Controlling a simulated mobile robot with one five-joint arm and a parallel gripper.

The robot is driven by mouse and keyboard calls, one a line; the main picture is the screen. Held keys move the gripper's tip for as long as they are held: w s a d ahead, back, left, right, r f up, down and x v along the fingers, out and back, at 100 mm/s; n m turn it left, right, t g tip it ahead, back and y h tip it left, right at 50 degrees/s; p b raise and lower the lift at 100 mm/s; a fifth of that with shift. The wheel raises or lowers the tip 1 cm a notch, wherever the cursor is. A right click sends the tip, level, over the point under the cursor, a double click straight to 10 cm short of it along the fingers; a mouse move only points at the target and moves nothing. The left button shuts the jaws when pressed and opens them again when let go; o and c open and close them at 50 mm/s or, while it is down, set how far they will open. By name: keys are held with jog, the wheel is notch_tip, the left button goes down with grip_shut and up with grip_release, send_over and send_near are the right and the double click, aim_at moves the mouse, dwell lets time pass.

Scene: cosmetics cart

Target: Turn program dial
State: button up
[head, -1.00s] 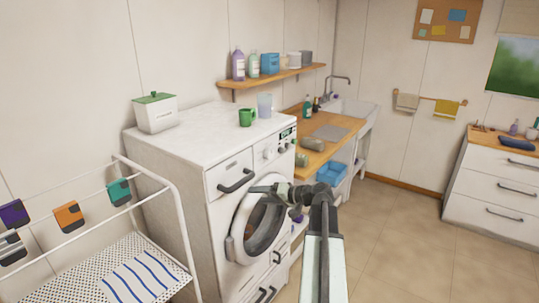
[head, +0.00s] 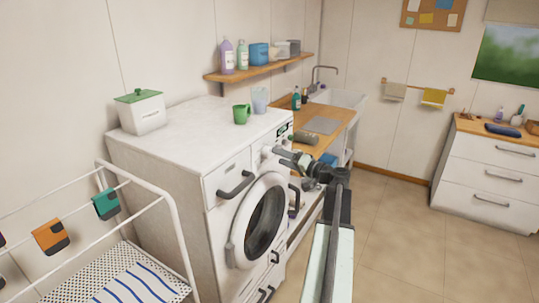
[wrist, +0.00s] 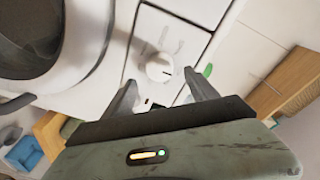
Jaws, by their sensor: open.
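The program dial (wrist: 158,67) is a round white knob with a dark pointer line, on the white front panel of the washing machine (head: 190,140). In the wrist view it sits ahead of my gripper (wrist: 160,80), roughly centred between the two fingertips. The fingers are spread apart on either side, with nothing held. I cannot tell whether either finger touches the knob. In the head view my gripper (head: 279,155) is in front of the upper right of the machine, by the control panel, and partly covers it.
The round door (head: 258,217) is below my gripper, and the drawer handle (head: 236,185) is to its left. A green mug (head: 241,114) and a clear cup (head: 260,99) stand on top. A wooden counter (head: 335,120) lies beyond. Open floor is to the right.

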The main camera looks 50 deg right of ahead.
aim_at(269, 154)
jog(key=w, duration=0.4)
jog(key=shift+w+a, duration=0.25)
jog(key=shift+w, duration=0.1)
jog(key=shift+c, duration=0.4)
jog(key=c, duration=1)
jog(key=shift+a, duration=0.25)
jog(key=shift+c, duration=1.4)
jog(key=shift+d, duration=0.2)
